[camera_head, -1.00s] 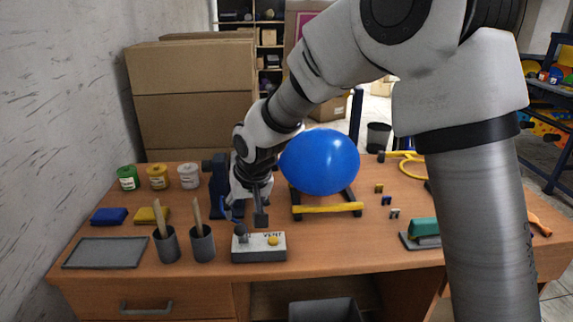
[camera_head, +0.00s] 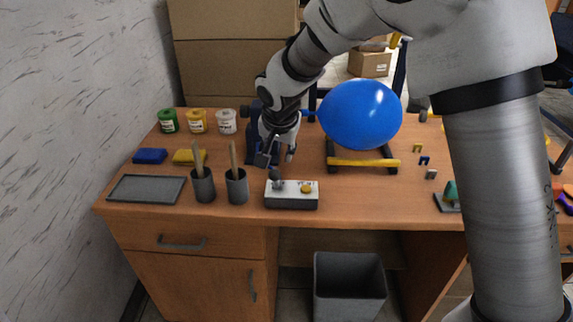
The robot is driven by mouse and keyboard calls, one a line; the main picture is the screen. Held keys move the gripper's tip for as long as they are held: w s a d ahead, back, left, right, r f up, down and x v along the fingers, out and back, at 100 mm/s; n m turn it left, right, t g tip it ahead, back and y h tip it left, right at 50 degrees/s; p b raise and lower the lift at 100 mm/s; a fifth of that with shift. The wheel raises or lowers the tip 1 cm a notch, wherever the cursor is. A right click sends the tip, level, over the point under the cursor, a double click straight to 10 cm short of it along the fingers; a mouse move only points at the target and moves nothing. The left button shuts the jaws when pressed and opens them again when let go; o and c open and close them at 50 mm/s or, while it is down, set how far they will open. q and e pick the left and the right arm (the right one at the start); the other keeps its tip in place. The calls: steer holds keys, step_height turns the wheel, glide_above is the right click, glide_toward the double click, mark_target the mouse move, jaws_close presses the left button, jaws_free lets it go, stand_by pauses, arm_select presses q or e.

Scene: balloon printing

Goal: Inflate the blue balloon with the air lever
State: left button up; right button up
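The blue balloon (camera_head: 361,115) is large and round, above a dark stand with a yellow front bar (camera_head: 362,163). Its left end is near a dark blue device (camera_head: 262,143), partly hidden by my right arm. A grey control box (camera_head: 292,201) stands near the desk's front edge, with a dark lever (camera_head: 277,180) on its left and a yellow button (camera_head: 306,189) on its right. My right gripper (camera_head: 278,157) is open and empty, its fingers apart just above and behind the lever. Contact with the lever is not visible. My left gripper is out of view.
Two dark cups (camera_head: 203,186) with sticks stand left of the box, beside a grey tray (camera_head: 146,189). Blue and yellow sponges (camera_head: 189,157) and several paint jars (camera_head: 196,121) are behind. Small clips (camera_head: 424,160) lie at right. A grey bin (camera_head: 348,287) stands below the desk.

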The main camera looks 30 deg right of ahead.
mark_target(275, 178)
steer(key=shift+n+g, duration=0.3)
steer(key=x, duration=0.7)
steer(key=a+x, duration=0.1)
steer(key=x, duration=0.3)
steer(key=shift+s+f+p, duration=0.15)
steer(key=shift+f+p, duration=0.15)
steer(key=shift+p, duration=0.05)
steer(key=shift+f, duration=0.15)
steer(key=shift+c, duration=0.2)
jaws_close()
